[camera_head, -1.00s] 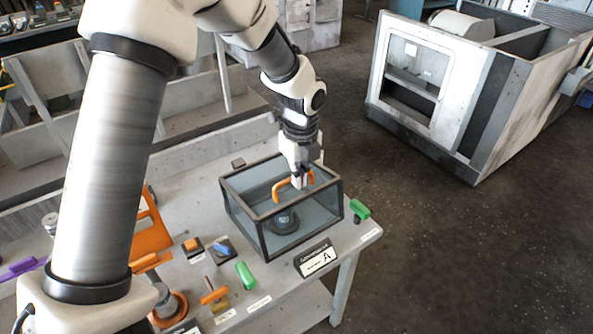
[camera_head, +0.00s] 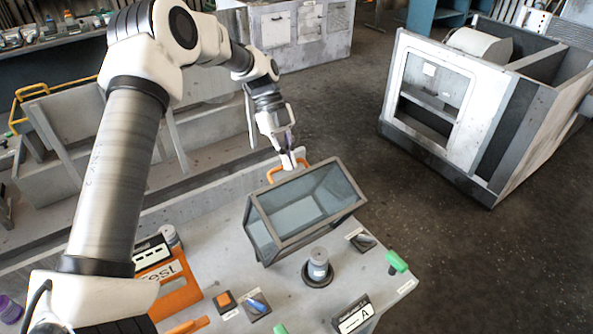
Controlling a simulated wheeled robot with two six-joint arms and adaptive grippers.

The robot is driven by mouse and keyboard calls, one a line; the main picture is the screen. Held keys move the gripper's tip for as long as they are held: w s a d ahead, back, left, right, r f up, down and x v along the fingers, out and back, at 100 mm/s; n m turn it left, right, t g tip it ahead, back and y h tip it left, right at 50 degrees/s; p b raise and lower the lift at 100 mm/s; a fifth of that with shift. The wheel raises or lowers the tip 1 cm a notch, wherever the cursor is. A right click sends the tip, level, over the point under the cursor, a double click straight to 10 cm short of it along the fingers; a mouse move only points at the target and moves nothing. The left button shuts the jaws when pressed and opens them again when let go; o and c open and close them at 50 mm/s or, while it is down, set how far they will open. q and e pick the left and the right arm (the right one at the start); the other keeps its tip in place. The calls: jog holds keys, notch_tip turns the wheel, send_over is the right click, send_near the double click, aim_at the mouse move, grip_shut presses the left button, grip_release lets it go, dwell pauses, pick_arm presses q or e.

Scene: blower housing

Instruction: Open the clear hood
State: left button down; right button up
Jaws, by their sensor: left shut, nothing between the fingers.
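The clear hood (camera_head: 254,222), a dark-framed box with see-through panels, stands tipped back on the workbench. Its orange handle (camera_head: 274,174) is at the upper back edge. A grey cylinder on a dark round base (camera_head: 318,268) stands uncovered in front of the hood. My left gripper (camera_head: 291,165) is at the handle, with its fingers shut and nothing held between them. I cannot tell whether they touch the handle. My right gripper is not in view.
The workbench (camera_head: 215,262) also bears a green handle (camera_head: 397,262), a label block marked A (camera_head: 354,316), an orange button (camera_head: 224,300) and a blue switch (camera_head: 257,306). A large grey cabinet (camera_head: 440,105) stands on the floor at the right, with open floor between.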

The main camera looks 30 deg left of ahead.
pick_arm(q)
jog(key=shift+w+a+f+b, duration=0.15)
jog(key=shift+w+a, duration=0.25)
jog(key=shift+a, duration=0.5)
jog(key=shift+w+a+f+b, duration=0.1)
jog(key=shift+w+a+f, duration=0.2)
jog(key=shift+a, duration=0.6)
jog(key=shift+w+a+f+b, duration=0.15)
jog(key=shift+w+a, duration=0.3)
jog(key=shift+a, duration=0.45)
